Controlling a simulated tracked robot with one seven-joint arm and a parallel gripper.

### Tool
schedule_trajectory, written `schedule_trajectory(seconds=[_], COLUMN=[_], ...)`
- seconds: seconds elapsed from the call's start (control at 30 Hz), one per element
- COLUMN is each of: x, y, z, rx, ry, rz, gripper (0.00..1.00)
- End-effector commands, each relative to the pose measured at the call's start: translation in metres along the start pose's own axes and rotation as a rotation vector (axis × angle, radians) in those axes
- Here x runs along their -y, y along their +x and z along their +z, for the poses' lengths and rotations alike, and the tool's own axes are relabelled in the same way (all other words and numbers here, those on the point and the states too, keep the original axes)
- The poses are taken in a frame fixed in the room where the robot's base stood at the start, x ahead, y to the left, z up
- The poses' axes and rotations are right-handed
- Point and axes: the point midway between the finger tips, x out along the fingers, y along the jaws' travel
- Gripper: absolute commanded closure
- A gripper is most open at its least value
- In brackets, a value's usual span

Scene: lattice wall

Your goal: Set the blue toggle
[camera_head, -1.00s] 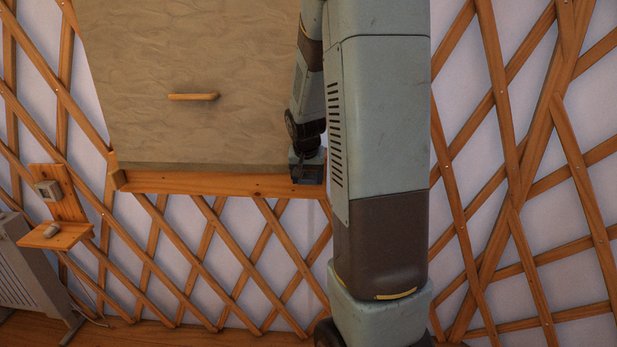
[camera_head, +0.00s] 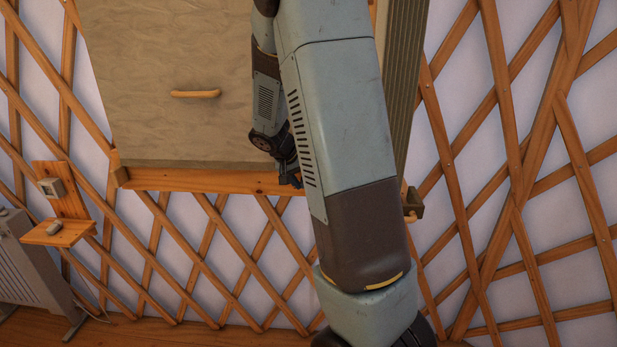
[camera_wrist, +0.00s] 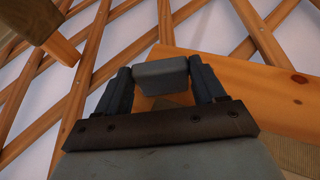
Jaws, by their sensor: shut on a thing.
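My gripper (camera_wrist: 163,78) is shut on a small grey block (camera_wrist: 161,73), which sits between its two dark fingers in the wrist view. In the head view my gripper (camera_head: 290,177) is in front of the wooden ledge under the cloth panel, partly hidden by my arm. I cannot make out a clearly blue toggle in either view. A small pale box (camera_head: 49,187) is on a wooden wall bracket at the left, and a small grey piece (camera_head: 55,228) lies on its shelf. Whether either is the toggle, I cannot tell.
A cloth-covered panel (camera_head: 165,125) with a wooden handle (camera_head: 195,94) hangs on the lattice wall (camera_head: 520,230) above a wooden ledge (camera_head: 205,181). A heater (camera_head: 30,270) stands at the lower left. The wooden bracket shelf (camera_head: 60,235) is above it.

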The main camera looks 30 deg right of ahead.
Motion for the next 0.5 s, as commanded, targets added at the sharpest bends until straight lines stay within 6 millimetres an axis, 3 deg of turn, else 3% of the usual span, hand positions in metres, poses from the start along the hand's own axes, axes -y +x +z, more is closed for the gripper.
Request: schedule_trajectory(seconds=[0.5], x=[0.011], y=[0.013], z=[0.006], rx=[0.002], ry=[-0.194], rz=[0.458], gripper=[0.61])
